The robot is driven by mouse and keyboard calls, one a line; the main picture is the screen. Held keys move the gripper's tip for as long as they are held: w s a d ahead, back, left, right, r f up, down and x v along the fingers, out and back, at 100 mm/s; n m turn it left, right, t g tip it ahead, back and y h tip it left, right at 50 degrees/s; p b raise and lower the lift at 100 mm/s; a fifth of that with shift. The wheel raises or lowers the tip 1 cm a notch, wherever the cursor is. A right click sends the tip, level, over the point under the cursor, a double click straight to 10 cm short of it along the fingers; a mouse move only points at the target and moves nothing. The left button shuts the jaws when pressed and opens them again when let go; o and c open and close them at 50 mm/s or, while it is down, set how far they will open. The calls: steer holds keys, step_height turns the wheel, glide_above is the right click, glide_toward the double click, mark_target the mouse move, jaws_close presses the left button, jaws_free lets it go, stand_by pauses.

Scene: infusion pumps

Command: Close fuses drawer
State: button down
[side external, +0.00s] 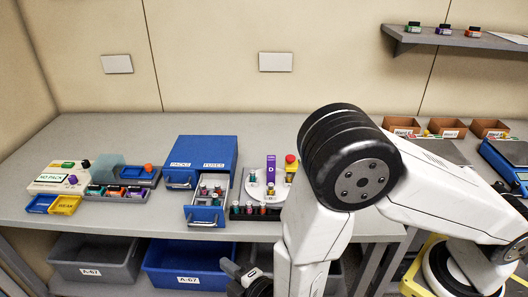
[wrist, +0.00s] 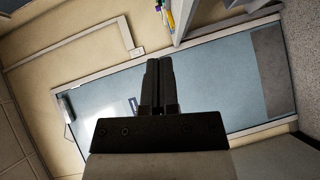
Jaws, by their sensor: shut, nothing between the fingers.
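The blue cabinet (side external: 203,148) stands on the table, with the labels "PACKS" and "FUSES" on its top. Its right drawer, the fuses drawer (side external: 204,216), is pulled out toward the front and holds several small coloured fuses (side external: 210,191). The left drawer (side external: 178,181), under "PACKS", looks closed. My gripper (side external: 232,268) hangs low in front of the table edge, apart from the drawer and partly cut off by the frame. The wrist view shows its fingers (wrist: 160,62) together and empty, pointing away from the cabinet.
Right of the drawer are a rack of small bottles (side external: 250,212) and a round white turntable (side external: 270,190). A pump unit and yellow and blue trays (side external: 64,205) stand at the left. Blue and grey bins (side external: 184,264) sit under the table. The wrist view shows a door (wrist: 205,85) and wall.

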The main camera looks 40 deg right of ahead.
steer(key=shift+w, duration=0.1)
glide_toward(199, 214)
steer(key=a, duration=0.1)
steer(key=w+a, duration=0.2)
steer(key=a, duration=0.1)
steer(key=shift+w+f, duration=0.2)
steer(key=shift+f, duration=0.15)
steer(key=shift+w+d+f, duration=0.15)
steer(key=shift+w+d, duration=0.4)
steer(key=shift+d, duration=0.05)
steer(key=shift+w+d, duration=1.35)
steer(key=shift+w, duration=0.05)
steer(key=shift+s+a, duration=0.1)
